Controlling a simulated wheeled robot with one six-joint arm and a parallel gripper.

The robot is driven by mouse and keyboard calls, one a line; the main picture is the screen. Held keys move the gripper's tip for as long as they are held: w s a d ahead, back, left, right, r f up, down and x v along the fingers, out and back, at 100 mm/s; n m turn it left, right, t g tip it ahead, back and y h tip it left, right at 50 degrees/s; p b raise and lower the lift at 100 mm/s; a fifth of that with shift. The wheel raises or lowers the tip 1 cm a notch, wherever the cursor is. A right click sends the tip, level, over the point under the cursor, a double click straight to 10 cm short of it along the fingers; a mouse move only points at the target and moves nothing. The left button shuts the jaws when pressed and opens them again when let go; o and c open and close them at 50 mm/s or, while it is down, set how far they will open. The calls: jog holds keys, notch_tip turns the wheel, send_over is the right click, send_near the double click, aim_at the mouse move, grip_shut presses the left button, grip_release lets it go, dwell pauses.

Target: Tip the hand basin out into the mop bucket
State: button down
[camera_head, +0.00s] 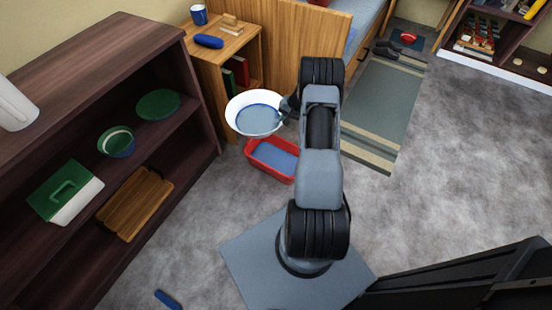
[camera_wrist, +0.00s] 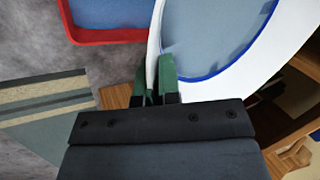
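The hand basin (camera_head: 234,104) is white with a blue ring inside and holds bluish water. It is held up near the wooden stand and looks about level. My gripper (camera_head: 284,115) is at its right side. In the wrist view my gripper's green fingers (camera_wrist: 153,75) are closed on the white rim of the basin (camera_wrist: 285,45). The mop bucket (camera_head: 259,167) is a red rectangular tub on the floor, just below and to the right of the basin, with a blue-grey surface inside. Its red rim also shows in the wrist view (camera_wrist: 105,37). The basin hides part of the stand.
A dark shelf (camera_head: 95,60) with green bowls and a wooden tray stands at left. A wooden stand (camera_head: 216,70) is behind the basin. A striped rug (camera_head: 375,110) lies at right. A small blue object (camera_head: 167,299) lies on the floor. Grey floor at right is open.

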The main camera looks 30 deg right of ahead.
jog(key=s+d+f+m+t+h+b, duration=0.1)
jog(key=s+d+f+m+b, duration=0.3)
jog(key=d+f+b, duration=0.4)
jog(key=s+d+f+m+t+h+b, duration=0.1)
jog(key=s+d+f+m+b, duration=0.3)
jog(key=d+f, duration=1.1)
jog(key=s+f+h+b, duration=0.1)
jog(key=s+f+b, duration=0.2)
jog(key=f+b, duration=0.2)
jog(key=shift+s+d, duration=0.15)
jog(key=shift+s, duration=0.05)
